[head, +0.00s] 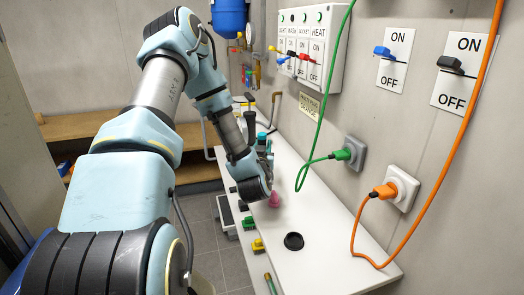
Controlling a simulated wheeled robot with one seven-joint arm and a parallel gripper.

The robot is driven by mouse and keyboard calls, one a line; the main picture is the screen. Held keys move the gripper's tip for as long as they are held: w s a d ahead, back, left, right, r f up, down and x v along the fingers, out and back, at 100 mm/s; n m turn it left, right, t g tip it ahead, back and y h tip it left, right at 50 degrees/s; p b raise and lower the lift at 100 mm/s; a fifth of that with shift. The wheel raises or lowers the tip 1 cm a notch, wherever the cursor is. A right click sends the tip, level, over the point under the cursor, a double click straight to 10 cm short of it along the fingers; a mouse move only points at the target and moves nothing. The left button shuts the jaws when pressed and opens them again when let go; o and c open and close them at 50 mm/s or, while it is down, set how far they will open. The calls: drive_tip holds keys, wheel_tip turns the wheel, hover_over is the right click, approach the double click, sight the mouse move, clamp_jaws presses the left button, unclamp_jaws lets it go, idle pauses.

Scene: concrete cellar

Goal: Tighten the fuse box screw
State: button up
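The fuse box (331,48) is a white box on the right-hand wall. It has a row of labelled ON switches with coloured levers, and small green dots above them. I cannot make out a screw on it. My arm reaches over the white bench, and its wrist end is low above the bench, below and left of the fuse box. My gripper (265,167) is small and mostly hidden by the wrist. I cannot see whether its fingers are open or hold anything. A pink object (274,200) stands on the bench just below the wrist.
The white bench (340,268) has a black round piece (293,241) and small coloured items along its left edge. A green cable (327,100) and an orange cable (455,150) hang before the wall, plugged into sockets. Two ON/OFF switches (394,60) (462,72) are further right.

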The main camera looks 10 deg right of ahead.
clamp_jaws()
